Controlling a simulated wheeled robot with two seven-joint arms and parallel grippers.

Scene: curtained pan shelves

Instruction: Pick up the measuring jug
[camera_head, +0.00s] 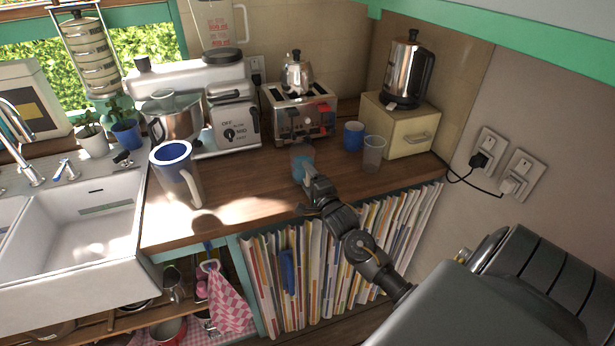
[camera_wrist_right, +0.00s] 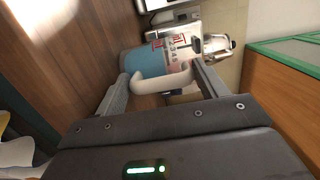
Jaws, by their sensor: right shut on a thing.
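The measuring jug (camera_head: 302,160) is clear with blue contents and stands upright at the middle of the wooden counter, in front of the toaster. In the right wrist view the jug (camera_wrist_right: 150,62) shows red markings and a pale handle (camera_wrist_right: 162,80). My right gripper (camera_head: 309,178) reaches it from the front. In the right wrist view its fingers (camera_wrist_right: 162,86) are on either side of the handle, shut on it. I cannot tell whether the jug's base touches the counter. My left gripper is not in view.
The toaster (camera_head: 299,112) is close behind the jug. A blue cup (camera_head: 353,136) and a clear glass (camera_head: 373,154) stand to its right. The counter (camera_head: 240,182) between pitcher and jug is clear.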

